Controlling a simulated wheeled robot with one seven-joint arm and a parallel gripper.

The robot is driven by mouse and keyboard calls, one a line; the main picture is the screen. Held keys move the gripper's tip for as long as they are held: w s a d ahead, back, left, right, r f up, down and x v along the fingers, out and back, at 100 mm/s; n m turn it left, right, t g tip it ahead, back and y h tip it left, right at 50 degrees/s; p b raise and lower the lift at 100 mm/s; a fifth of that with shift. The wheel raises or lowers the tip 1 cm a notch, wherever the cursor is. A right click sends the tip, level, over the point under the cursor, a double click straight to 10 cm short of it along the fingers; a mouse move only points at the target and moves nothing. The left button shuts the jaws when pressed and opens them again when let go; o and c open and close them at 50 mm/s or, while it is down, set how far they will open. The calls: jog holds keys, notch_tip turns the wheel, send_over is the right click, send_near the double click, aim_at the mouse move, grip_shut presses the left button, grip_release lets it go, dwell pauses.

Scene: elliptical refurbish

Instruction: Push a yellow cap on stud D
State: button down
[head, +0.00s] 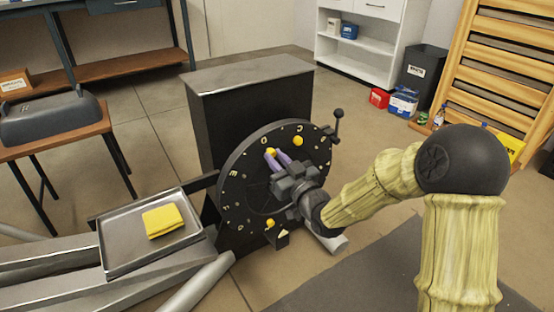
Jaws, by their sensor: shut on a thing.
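A round black dial (238,168) stands upright, with pale letters and studs around its rim. A yellow cap (298,141) sits near the upper right letter, which looks like C. My gripper (275,154) reaches to the upper face of the dial, its purple fingers shut on another yellow cap (270,152). That cap is just below the letter that looks like D. I cannot tell whether it touches the stud, which is hidden behind the cap and fingers. A third yellow cap (270,222) shows low on the dial.
A small dark block (278,238) with a yellowish part is below the gripper. A crank handle (334,128) sticks out at the dial's upper right. A metal tray (118,245) with a folded yellow cloth (163,221) lies left. A dark cabinet (245,85) stands behind.

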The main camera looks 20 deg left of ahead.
jog(key=shift+w+a, duration=0.35)
jog(key=shift+a, duration=0.05)
dwell(1.0)
jog(key=c, duration=1.3)
grip_release()
jog(key=shift+o, duration=0.2)
jog(key=b+v, duration=0.9)
jog(key=v, duration=0.8)
jog(key=shift+s+d+r, duration=0.1)
jog(key=shift+d+r, duration=0.05)
